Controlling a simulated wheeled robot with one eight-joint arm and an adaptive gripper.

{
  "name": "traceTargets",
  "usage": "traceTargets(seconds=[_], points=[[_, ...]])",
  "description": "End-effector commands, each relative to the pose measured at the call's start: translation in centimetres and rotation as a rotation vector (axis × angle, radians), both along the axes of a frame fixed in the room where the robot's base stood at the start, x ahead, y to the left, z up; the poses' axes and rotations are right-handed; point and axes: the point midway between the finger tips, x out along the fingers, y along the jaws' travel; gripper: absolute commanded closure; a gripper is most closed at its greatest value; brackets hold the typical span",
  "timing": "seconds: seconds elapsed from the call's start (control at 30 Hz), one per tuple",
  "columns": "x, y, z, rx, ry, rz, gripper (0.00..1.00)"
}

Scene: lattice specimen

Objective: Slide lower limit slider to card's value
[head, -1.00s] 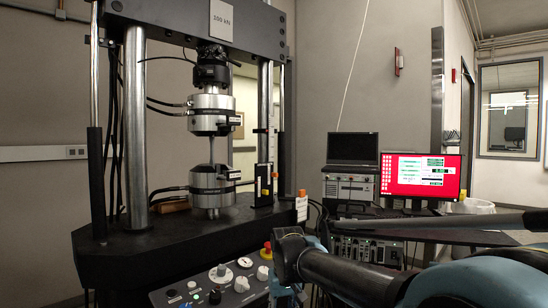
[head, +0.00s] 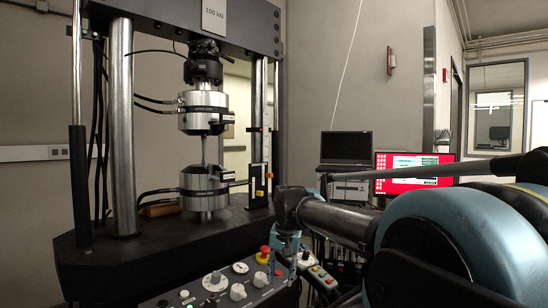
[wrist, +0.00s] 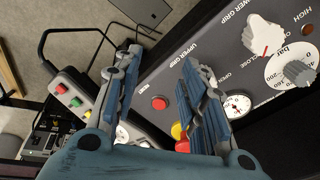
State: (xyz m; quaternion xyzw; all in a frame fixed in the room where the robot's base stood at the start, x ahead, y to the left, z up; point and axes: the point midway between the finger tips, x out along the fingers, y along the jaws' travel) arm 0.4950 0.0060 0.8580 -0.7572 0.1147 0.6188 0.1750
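The testing machine (head: 122,130) stands at left in the head view, with a specimen between its upper and lower grips. Beside its right column is a dark upright strip with a small yellow piece (head: 259,193) and an orange-red piece above; I cannot tell which is the lower limit slider. A white card (head: 214,14) reading "100 kN" is on the crosshead; no limit value is legible. My gripper (head: 287,245) hangs over the control panel, right of the strip. In the wrist view my gripper (wrist: 160,60) is open and empty, its fingers spread above the panel.
The control panel (head: 205,290) has knobs, a gauge and a red emergency button (head: 264,252). A second small button box (head: 318,275) is to its right. A laptop (head: 346,146) and a red-screened monitor (head: 400,172) stand behind my arm.

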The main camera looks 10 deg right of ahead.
Motion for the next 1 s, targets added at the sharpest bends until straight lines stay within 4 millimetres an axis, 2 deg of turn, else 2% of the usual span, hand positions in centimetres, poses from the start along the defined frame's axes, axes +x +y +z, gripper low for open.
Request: traceTargets(seconds=[0.03,0.2,0.6,0.8,1.0], points=[[1.9,-0.1,2.5,0.028,0.001,-0.094,0.62],[7.5,-0.2,9.6,0.143,0.012,-0.446,0.62],[21.1,-1.8,24.2,0.418,0.084,-1.269,0.62],[27.3,-3.2,29.8,0.546,0.145,-1.655,0.62],[31.2,-4.2,33.0,0.629,0.198,-1.913,0.62]])
